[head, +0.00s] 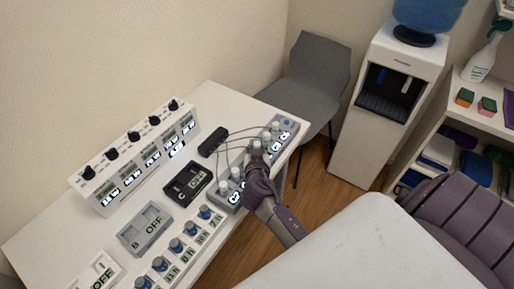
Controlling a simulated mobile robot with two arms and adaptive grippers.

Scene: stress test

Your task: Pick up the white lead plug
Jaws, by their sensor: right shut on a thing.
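A grey socket strip (292,127) with several white lead plugs and lit number labels lies along the right edge of the white table (222,98). Thin leads run from the plugs to a black block (212,142). My right gripper (256,158) reaches over the strip from the front and is shut on a white lead plug (256,145) near the middle of the row. The fingers hide most of this plug, and I cannot tell whether it is still seated. My left gripper is not in view.
A black switch box (187,181), a grey switch box (145,230), a row of blue knobs (190,228) and a white dial panel (140,157) stand on the table. A grey chair (317,75) and a water dispenser (388,95) stand beyond its right edge.

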